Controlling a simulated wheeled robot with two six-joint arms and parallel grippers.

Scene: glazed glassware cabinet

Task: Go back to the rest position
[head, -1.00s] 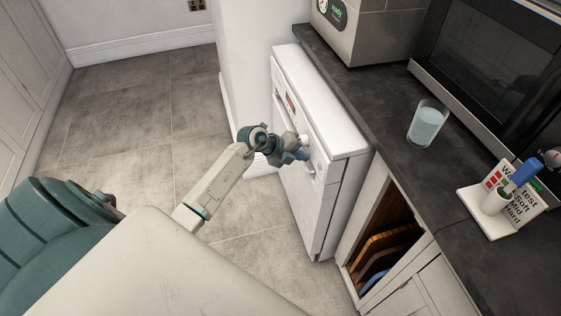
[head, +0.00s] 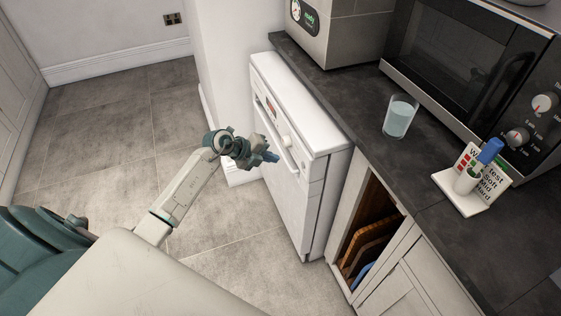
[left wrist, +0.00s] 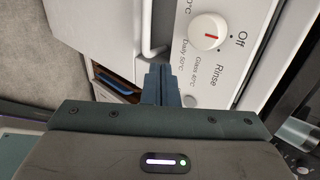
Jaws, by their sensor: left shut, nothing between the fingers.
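My left gripper (head: 268,157) is shut and empty. In the head view it is beside the upper front of the white dishwasher (head: 307,104), near its control knob (head: 285,141). In the left wrist view the shut fingers (left wrist: 161,84) lie in front of the dishwasher panel, left of and below the knob (left wrist: 208,36). The knob's pointer is seen close, near the words Off and Rinse. A dishwasher handle (left wrist: 147,25) is left of the fingers. I cannot tell whether the fingertips touch the panel. My right gripper is not in view.
On the dark worktop (head: 345,92) stand a glass of pale blue liquid (head: 399,117), a microwave (head: 465,60) and a white stand (head: 474,192) with a blue-topped item. An open compartment (head: 375,230) holds boards. The floor (head: 110,140) to the left is clear.

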